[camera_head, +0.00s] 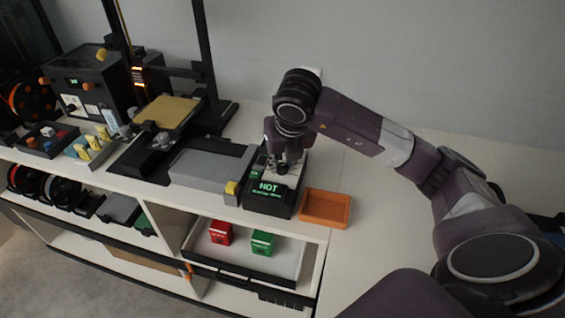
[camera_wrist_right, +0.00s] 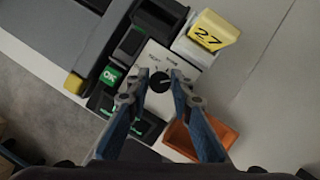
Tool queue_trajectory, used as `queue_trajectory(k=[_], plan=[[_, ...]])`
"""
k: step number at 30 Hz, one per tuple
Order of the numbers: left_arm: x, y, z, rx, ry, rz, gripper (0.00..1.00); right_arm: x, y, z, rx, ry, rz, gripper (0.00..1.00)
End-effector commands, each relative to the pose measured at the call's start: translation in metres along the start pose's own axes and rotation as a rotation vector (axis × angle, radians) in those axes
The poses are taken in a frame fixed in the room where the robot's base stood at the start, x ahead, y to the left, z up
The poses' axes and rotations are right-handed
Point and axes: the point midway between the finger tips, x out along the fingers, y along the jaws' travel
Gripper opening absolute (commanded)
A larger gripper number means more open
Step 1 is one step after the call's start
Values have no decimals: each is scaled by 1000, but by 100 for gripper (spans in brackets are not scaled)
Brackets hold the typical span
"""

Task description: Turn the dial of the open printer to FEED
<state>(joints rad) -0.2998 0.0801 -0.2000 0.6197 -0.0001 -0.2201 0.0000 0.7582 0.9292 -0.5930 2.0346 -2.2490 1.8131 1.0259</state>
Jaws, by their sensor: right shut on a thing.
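The open-frame printer (camera_head: 203,60) stands at the back with a gold plate (camera_head: 168,112) on its bed. Its control box (camera_head: 268,200) is at the front right, with a green display reading HOT. In the right wrist view, the round black dial (camera_wrist_right: 159,83) sits on a pale panel (camera_wrist_right: 152,60) of the box. My right gripper (camera_head: 286,166) is lowered onto the box. In the wrist view its fingers (camera_wrist_right: 160,88) are shut on the dial from both sides. Small labels ring the dial, too blurred to read surely. My left gripper is out of view.
An orange tray (camera_head: 326,207) lies just right of the box, and a grey unit (camera_head: 212,168) is to its left. A yellow block marked 27 (camera_wrist_right: 213,32) stands beside the panel. Red (camera_head: 220,232) and green (camera_head: 262,243) boxes sit below. The worktop at right is clear.

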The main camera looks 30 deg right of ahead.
Motion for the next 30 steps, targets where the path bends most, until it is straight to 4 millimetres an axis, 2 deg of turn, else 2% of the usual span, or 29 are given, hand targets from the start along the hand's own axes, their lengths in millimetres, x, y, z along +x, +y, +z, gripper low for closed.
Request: queue_trajectory(k=[2, 3, 8, 16, 20, 23, 30], plan=[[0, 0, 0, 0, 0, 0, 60, -2, 0, 3, 3, -7, 2, 0], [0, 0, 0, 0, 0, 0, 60, -2, 0, 3, 3, -7, 2, 22], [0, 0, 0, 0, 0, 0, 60, -1, 0, 2, 1, -5, 1, 38], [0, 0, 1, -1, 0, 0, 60, -1, 0, 1, 0, -3, 1, 38], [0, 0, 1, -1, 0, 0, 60, -10, 0, 2, 0, -4, 1, 38], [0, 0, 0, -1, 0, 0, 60, -27, 0, 2, 0, -7, 2, 38], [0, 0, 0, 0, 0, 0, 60, -81, 0, 3, 0, -10, 1, 38]])
